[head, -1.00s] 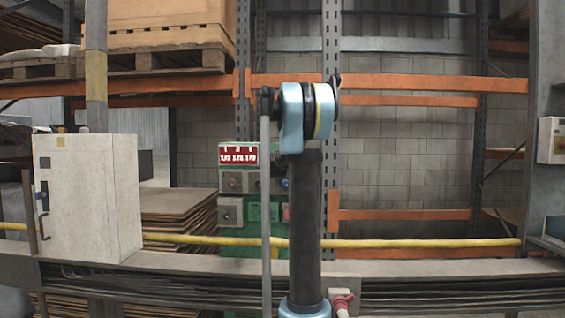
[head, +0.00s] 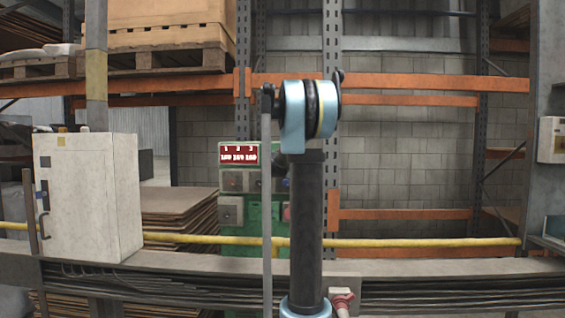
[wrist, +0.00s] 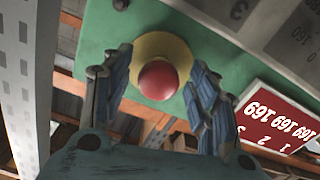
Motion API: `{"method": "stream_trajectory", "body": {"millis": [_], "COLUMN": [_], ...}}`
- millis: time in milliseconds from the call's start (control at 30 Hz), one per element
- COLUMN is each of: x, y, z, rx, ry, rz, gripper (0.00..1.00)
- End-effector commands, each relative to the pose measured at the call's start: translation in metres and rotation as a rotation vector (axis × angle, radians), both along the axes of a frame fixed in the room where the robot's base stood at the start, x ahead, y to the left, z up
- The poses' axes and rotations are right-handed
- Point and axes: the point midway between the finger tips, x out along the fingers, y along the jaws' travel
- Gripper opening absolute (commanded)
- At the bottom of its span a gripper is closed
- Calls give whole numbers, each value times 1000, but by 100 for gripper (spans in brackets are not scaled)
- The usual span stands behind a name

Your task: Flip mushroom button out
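The red mushroom button (wrist: 158,80) sits on a round yellow plate (wrist: 150,48) on a green panel (wrist: 110,20) in the wrist view. My gripper (wrist: 161,66) is open, with one blue-padded finger on each side of the button. The fingertips reach about the yellow plate, and gaps show between both fingers and the red cap. In the head view the green panel (head: 264,218) stands behind my arm. A small reddish patch beside the arm there may be the button. My gripper is hidden in that view.
A red number display (head: 238,154) tops the panel and also shows upside down in the wrist view (wrist: 275,118). Grey switch boxes (head: 230,210) sit below it. A yellow rail (head: 420,243) crosses in front. A pale cabinet (head: 88,195) stands left.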

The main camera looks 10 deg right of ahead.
Motion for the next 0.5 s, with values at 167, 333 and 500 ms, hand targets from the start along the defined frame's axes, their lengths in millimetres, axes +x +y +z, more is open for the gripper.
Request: {"method": "stream_trajectory", "body": {"millis": [167,333,500], "x": [-2,-16,-40], "y": [0,5,13], "z": [0,0,0], "rx": [0,0,0], "ry": [0,0,0], "rz": [0,0,1], "gripper": [54,54,54]}}
